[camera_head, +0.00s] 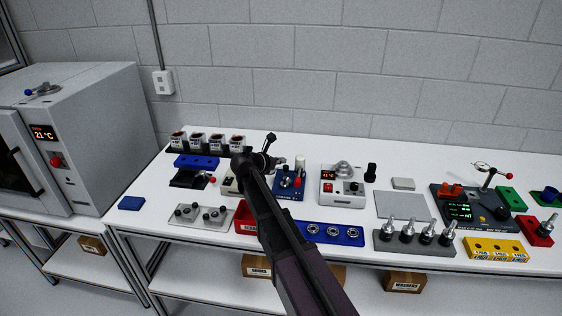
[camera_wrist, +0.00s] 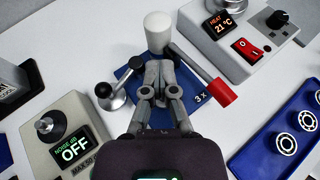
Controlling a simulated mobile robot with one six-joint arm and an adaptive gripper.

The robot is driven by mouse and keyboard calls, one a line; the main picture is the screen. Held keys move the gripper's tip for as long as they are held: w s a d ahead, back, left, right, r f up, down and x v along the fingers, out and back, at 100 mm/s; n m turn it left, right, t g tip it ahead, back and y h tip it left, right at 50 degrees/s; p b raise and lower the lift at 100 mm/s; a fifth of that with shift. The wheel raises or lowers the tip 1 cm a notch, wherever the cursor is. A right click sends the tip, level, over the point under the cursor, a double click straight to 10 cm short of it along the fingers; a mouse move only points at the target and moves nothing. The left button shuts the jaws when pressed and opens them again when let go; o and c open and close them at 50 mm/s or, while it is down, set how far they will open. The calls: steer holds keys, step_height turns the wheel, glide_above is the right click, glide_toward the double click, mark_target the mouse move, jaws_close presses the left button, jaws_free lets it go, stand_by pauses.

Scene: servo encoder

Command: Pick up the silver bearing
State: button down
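Several silver ring bearings stand in a row in a blue tray (camera_head: 323,238), right of my arm in the head view. One silver bearing (camera_head: 333,231) is at the middle of the row. In the wrist view a silver bearing (camera_wrist: 285,144) shows in the tray (camera_wrist: 246,160) at the lower right. My gripper (camera_wrist: 159,68) has its fingers drawn together over a blue device (camera_wrist: 126,76), apart from the tray. No bearing shows between the fingertips.
A white cylinder (camera_wrist: 158,27), a red-ended handle (camera_wrist: 220,92) and a black-knobbed lever (camera_wrist: 104,90) rise around the fingers. A heater box (camera_wrist: 243,48) and a display box (camera_wrist: 68,137) flank them. A grey pegged block (camera_head: 414,247) stands right of the tray.

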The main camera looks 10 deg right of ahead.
mark_target(284, 183)
steer(key=shift+c, duration=1.4)
jaws_free()
steer(key=shift+f, duration=0.1)
